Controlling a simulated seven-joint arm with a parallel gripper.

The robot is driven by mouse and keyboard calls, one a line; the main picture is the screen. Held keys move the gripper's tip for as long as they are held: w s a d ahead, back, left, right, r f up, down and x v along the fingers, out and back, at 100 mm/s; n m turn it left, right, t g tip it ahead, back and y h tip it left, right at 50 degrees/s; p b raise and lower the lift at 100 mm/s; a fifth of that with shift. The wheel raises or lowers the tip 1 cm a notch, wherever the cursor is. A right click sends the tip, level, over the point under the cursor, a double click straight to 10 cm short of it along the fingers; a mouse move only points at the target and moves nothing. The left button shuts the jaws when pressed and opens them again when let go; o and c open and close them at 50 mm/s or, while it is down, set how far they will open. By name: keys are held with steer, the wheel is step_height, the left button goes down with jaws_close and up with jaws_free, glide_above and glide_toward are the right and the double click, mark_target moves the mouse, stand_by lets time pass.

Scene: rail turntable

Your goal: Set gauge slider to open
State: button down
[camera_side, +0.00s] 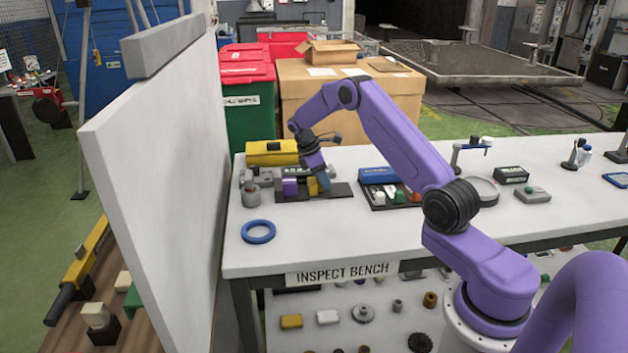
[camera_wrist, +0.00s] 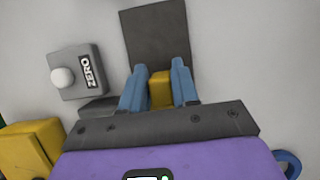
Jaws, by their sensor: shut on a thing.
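My gripper (camera_side: 319,183) reaches down over the left part of the bench. In the wrist view its two blue fingers (camera_wrist: 159,88) stand on either side of a small yellow block (camera_wrist: 161,90) and are shut on it. The yellow block also shows in the side view (camera_side: 312,187). It sits at a dark plate (camera_side: 341,190), which extends beyond the fingers in the wrist view (camera_wrist: 156,38). A purple block (camera_side: 290,187) is left of the yellow one. The block looks like the slider, but no open mark is readable. The block's lower part is hidden.
A grey box marked ZERO with a white knob (camera_wrist: 81,71) is beside the plate. A yellow case (camera_side: 271,153) lies behind, a blue ring (camera_side: 258,232) in front. A blue-topped unit (camera_side: 378,176) stands to the right. A tall white panel (camera_side: 155,190) borders the bench's left side.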

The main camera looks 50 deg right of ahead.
mark_target(345, 188)
steer(key=s+d, duration=0.3)
steer(key=shift+s+d, duration=0.3)
steer(key=shift+d, duration=0.05)
steer(key=c, duration=0.9)
jaws_free()
steer(key=shift+r, duration=0.1)
steer(key=shift+w+a+r, duration=0.1)
steer(key=shift+a+r, duration=0.05)
steer(key=v, duration=1.7)
